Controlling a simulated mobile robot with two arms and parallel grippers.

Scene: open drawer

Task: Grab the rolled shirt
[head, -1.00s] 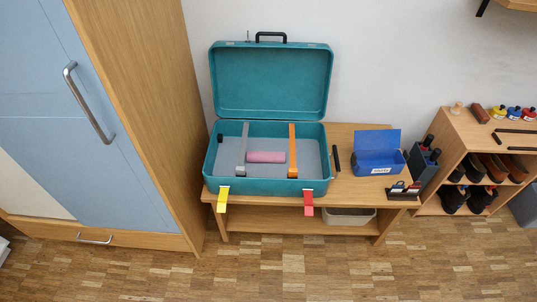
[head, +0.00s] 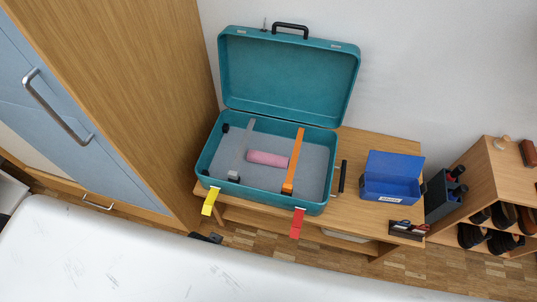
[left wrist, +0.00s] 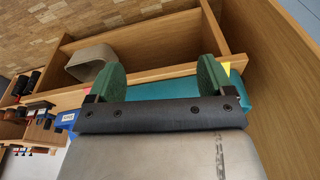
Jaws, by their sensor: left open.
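The rolled shirt (head: 268,158) is a pink roll lying in the open teal suitcase (head: 262,196), between a grey strap (head: 241,150) and an orange strap (head: 294,160). My left gripper (left wrist: 160,80) is open and empty in the left wrist view, its two green fingers wide apart. The teal suitcase (left wrist: 165,92) shows partly behind its base, with the shelf beyond. The shirt is hidden in that view. My right gripper is not in view.
The suitcase stands on a wooden bench (head: 375,222), its lid (head: 288,78) upright against the wall. A yellow tag (head: 210,202) and a red tag (head: 297,223) hang at its front. A blue box (head: 391,178) stands right. A wooden cabinet (head: 130,80) rises close on the left.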

